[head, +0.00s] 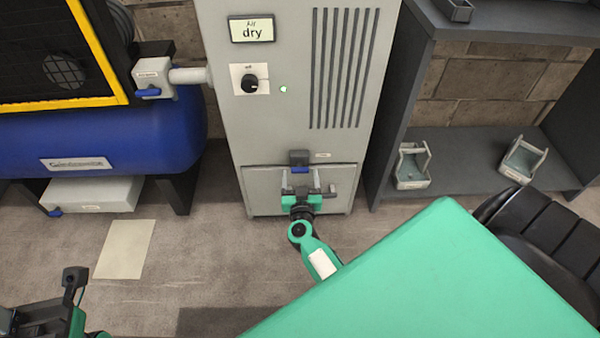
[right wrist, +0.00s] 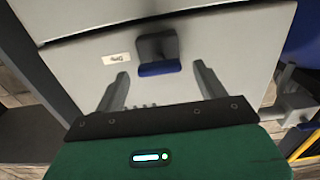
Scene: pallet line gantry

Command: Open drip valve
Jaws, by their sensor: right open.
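The drip valve (head: 299,157) is a small dark grey block with a blue lever, on the front of the grey air dryer cabinet (head: 220,110). In the right wrist view the valve's blue lever (right wrist: 158,69) lies crosswise below its block, beside a small label (right wrist: 117,58). My right gripper (head: 301,184) is just below the valve in the head view. In the right wrist view its fingers (right wrist: 160,84) are spread apart, one on each side of the lever, with nothing between them; contact is not visible. My left gripper (head: 73,285) is partly visible at the lower left, away from the cabinet.
A blue tank (head: 110,135) with another blue-levered valve (head: 153,80) stands left. A white box (head: 92,194) lies under it. Right of the cabinet is a dark shelf (head: 465,180) with two grey holders (head: 412,168). A paper-like sheet (head: 125,249) lies on the floor.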

